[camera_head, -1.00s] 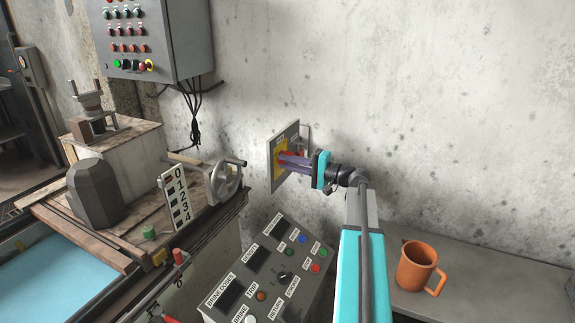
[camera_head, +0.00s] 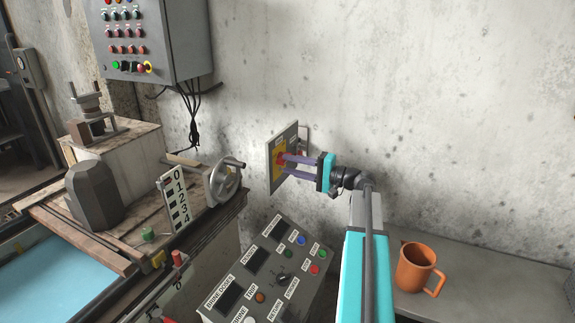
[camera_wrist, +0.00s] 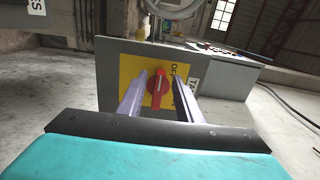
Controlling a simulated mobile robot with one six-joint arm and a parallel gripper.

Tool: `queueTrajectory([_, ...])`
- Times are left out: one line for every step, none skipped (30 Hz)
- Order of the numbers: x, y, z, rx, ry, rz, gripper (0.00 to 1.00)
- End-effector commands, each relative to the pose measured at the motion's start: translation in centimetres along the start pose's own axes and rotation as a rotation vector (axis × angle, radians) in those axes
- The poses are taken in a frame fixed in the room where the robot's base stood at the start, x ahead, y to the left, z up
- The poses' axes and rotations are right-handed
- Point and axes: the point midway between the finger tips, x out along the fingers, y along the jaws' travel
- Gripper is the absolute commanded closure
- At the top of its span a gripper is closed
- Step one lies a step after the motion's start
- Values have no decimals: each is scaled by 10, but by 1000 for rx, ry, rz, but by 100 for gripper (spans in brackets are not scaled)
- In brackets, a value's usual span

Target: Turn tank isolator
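The tank isolator is a red rotary knob (camera_wrist: 158,88) on a yellow plate (camera_wrist: 128,68), fixed to a grey panel (camera_wrist: 105,50) with "OFF" lettering beside the knob. In the head view the panel (camera_head: 292,139) stands out at the wall, with the red knob (camera_head: 281,158) facing left of my arm. My gripper (camera_head: 285,164) points at the plate from the right. In the wrist view its two purple fingers (camera_wrist: 160,90) stand apart on either side of the knob, with visible gaps. The knob's handle looks roughly upright in that view.
A sloped control console (camera_head: 225,297) with buttons stands below the panel. A handwheel (camera_head: 224,186) and a number plate (camera_head: 174,199) are on the bench at left. A grey cabinet (camera_head: 180,40) hangs above. An orange mug (camera_head: 413,268) stands on a grey bench at right.

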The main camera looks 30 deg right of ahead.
Motion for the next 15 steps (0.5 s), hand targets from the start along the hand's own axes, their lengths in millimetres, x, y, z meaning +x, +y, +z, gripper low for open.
queueTrajectory([-8, -1, 0, 0, 2, 0, 68])
queueTrajectory([-13, -1, 0, 0, 2, 0, 68])
queueTrajectory([-19, -1, 0, 0, 3, 0, 68])
queueTrajectory([-24, -1, 0, 0, 3, 0, 68])
queueTrajectory([-29, -1, 0, 0, 2, 0, 68])
queueTrajectory([-35, -1, 0, 0, 2, 0, 68])
queueTrajectory([-40, -1, 0, 0, 2, 0, 68])
queueTrajectory([-45, -1, 0, 1, 2, 0, 68])
queueTrajectory([-51, -1, 0, 1, 2, 0, 68])
queueTrajectory([-56, -1, 0, 1, 2, 0, 68])
queueTrajectory([-60, -1, 0, 1, 2, 0, 68])
queueTrajectory([-67, 0, 1, 1, 2, 1, 68])
queueTrajectory([-72, 0, 0, 1, 1, 1, 68])
queueTrajectory([-76, 0, 0, 1, 1, 1, 68])
queueTrajectory([-82, 0, 0, 1, 1, 1, 68])
